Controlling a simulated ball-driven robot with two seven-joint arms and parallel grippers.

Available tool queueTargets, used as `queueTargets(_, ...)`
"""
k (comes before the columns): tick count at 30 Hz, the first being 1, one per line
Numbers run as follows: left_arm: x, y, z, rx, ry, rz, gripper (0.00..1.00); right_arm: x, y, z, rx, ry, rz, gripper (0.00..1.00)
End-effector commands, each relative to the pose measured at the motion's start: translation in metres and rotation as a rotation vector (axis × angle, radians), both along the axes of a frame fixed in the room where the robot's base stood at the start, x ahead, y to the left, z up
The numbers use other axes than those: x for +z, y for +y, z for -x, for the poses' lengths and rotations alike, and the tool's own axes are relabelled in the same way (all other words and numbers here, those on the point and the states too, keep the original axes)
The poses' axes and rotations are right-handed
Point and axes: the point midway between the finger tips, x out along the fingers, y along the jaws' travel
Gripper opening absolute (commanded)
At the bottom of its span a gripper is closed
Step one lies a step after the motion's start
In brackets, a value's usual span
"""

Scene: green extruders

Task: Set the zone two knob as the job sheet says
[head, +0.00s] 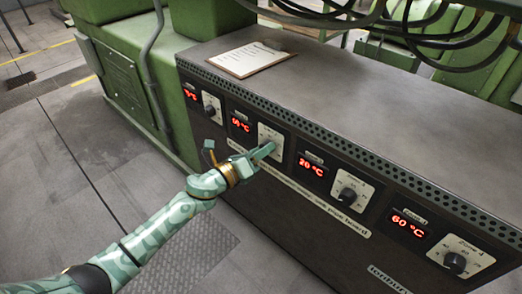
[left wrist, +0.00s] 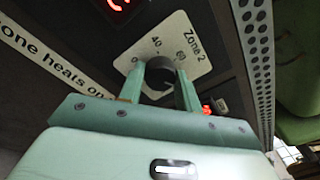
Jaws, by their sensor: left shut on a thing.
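The zone two dial plate (head: 266,130) is on the front of the dark cabinet, and its Zone 2 label shows in the left wrist view (left wrist: 193,43). My left gripper (head: 266,149) is shut on the zone two knob (left wrist: 160,66), with one finger on each side of it. The head view hides that knob behind my fingers. The knob's pointer cannot be made out. The red zone two display (head: 241,125) is left of the plate; its digits are hard to read. The job sheet (head: 248,59) lies on a clipboard on the cabinet top; its writing is too small to read. My right gripper is not in view.
The zone one knob (head: 209,110), zone three knob (head: 347,195) and zone four knob (head: 455,262) sit along the same panel. The zone three display (head: 312,167) reads 20 °C. The zone four display (head: 409,226) reads 60 °C. Dark cables (head: 440,40) hang behind the cabinet.

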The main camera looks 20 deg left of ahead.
Motion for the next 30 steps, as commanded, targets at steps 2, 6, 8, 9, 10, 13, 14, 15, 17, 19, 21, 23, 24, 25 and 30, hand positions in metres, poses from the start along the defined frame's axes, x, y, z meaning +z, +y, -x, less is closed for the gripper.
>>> queueTargets(2, -0.004, -0.001, 0.002, -0.003, 0.007, 0.0, 0.5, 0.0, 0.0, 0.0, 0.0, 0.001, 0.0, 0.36)
queueTargets(6, -0.003, -0.001, 0.001, -0.003, 0.005, 0.001, 0.55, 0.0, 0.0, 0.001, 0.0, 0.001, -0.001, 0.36)
queueTargets(8, -0.002, -0.001, 0.001, -0.002, 0.004, 0.0, 0.55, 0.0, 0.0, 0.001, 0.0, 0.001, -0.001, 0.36)
queueTargets(9, -0.002, -0.001, 0.001, -0.001, 0.003, 0.001, 0.55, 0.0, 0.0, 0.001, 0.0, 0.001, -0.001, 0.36)
queueTargets(10, -0.002, -0.001, 0.001, -0.001, 0.003, 0.001, 0.55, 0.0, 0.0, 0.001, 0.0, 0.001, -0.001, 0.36)
queueTargets(13, -0.001, 0.001, 0.004, -0.001, 0.004, 0.002, 0.55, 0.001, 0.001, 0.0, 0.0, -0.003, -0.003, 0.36)
queueTargets(14, -0.001, 0.002, 0.007, -0.001, 0.003, 0.002, 0.55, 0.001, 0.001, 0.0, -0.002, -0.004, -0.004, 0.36)
queueTargets(15, 0.0, 0.005, 0.011, -0.001, 0.003, 0.002, 0.55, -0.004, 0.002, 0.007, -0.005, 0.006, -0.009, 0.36)
queueTargets(17, 0.001, 0.009, 0.021, -0.001, 0.003, 0.002, 0.55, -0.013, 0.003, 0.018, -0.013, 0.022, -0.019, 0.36)
queueTargets(19, 0.001, 0.015, 0.037, -0.001, 0.004, 0.002, 0.55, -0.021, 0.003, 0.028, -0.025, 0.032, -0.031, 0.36)
queueTargets(21, 0.002, 0.023, 0.054, -0.001, 0.003, 0.002, 0.55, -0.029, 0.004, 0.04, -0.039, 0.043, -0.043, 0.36)
queueTargets(23, 0.001, 0.03, 0.07, -0.001, 0.005, 0.003, 0.55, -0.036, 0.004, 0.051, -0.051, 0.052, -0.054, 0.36)
queueTargets(24, 0.001, 0.035, 0.08, 0.0, 0.005, 0.002, 0.55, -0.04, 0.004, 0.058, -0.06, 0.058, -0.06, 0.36)
queueTargets(25, 0.001, 0.038, 0.088, -0.001, 0.005, 0.003, 0.55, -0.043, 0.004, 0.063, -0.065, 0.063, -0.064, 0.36)
queueTargets(30, 0.0, 0.054, 0.124, -0.001, 0.005, 0.001, 0.55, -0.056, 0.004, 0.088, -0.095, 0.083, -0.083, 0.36)
